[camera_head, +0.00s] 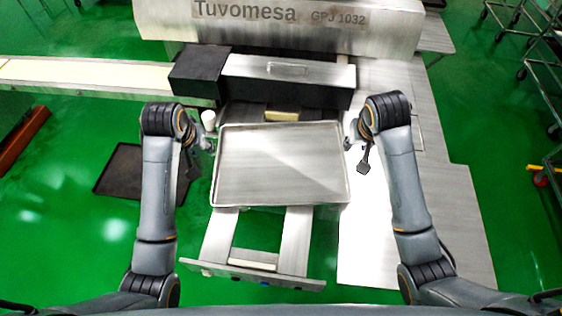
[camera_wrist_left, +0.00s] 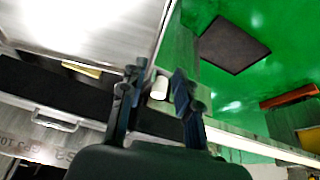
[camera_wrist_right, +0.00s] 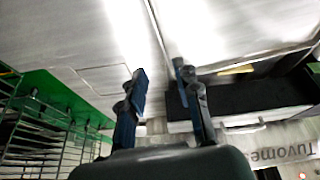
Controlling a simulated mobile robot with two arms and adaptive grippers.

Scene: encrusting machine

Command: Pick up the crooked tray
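The metal tray (camera_head: 280,165) lies slightly turned on the two rails in front of the machine in the head view. My left gripper (camera_head: 208,143) is at its left edge near the far corner. My right gripper (camera_head: 352,142) is at its right edge near the far corner. In the left wrist view the fingers of my left gripper (camera_wrist_left: 160,85) are apart, with the tray (camera_wrist_left: 100,25) beside them. In the right wrist view the fingers of my right gripper (camera_wrist_right: 160,85) are apart, near the tray's edge (camera_wrist_right: 158,40). I cannot tell whether either touches the rim.
A white cylinder (camera_head: 209,120) stands just beyond my left gripper. The machine's black housing (camera_head: 285,90) is behind the tray. A flat metal surface (camera_head: 400,220) extends on the right. A dark tray (camera_head: 125,172) lies on the green floor at left. Wheeled racks (camera_head: 540,60) stand far right.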

